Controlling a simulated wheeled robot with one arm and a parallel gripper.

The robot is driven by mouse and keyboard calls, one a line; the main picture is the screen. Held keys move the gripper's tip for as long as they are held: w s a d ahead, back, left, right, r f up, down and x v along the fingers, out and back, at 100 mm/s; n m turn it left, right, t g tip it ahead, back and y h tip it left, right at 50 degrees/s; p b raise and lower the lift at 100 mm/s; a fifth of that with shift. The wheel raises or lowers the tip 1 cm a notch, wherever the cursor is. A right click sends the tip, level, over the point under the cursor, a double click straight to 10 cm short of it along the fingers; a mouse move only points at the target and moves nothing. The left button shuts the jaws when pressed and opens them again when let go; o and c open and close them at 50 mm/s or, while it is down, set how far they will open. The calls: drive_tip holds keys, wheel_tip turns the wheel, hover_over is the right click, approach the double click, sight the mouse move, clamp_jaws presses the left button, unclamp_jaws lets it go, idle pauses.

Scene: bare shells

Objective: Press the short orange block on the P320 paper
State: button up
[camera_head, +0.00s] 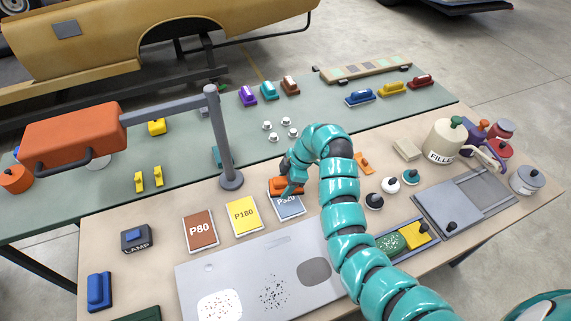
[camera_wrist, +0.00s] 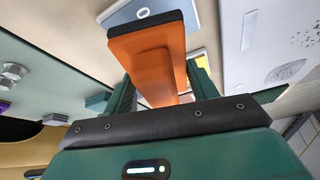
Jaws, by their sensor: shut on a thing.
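The short orange block (camera_head: 284,184) is at the far edge of the blue-grey P320 paper (camera_head: 289,207) in the head view, overlapping its upper part. My gripper (camera_head: 291,184) is shut on the block from above. In the wrist view the orange block (camera_wrist: 155,52) fills the space between the green fingers of my gripper (camera_wrist: 160,88). Part of the P320 paper (camera_wrist: 143,13) shows beyond the block there. I cannot tell whether the block touches the paper. My arm and gripper hide part of the block.
The P180 paper (camera_head: 244,216) and P80 paper (camera_head: 200,230) lie to the left. A grey post (camera_head: 222,140) carrying a large orange lamp head (camera_head: 72,138) stands just left of my gripper. A grey spotted panel (camera_head: 255,285) lies in front. Round-knobbed pieces (camera_head: 391,184) stand right of my arm.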

sight(282, 201)
drive_tip(key=shift+w+f, duration=0.2)
drive_tip(key=shift+w, duration=0.05)
drive_tip(key=shift+s+f, duration=0.2)
drive_tip(key=shift+f, duration=0.2)
drive_tip(key=shift+w+f, duration=0.1)
drive_tip(key=shift+f, duration=2.25)
drive_tip(key=shift+f+b, duration=0.5)
drive_tip(key=shift+b, duration=0.15)
drive_tip(key=shift+f+b, duration=0.1)
drive_tip(key=shift+b, duration=0.35)
idle(0.8)
drive_tip(key=shift+r, duration=2.6)
drive_tip(key=shift+r+p, duration=0.75)
drive_tip(key=shift+r, duration=0.3)
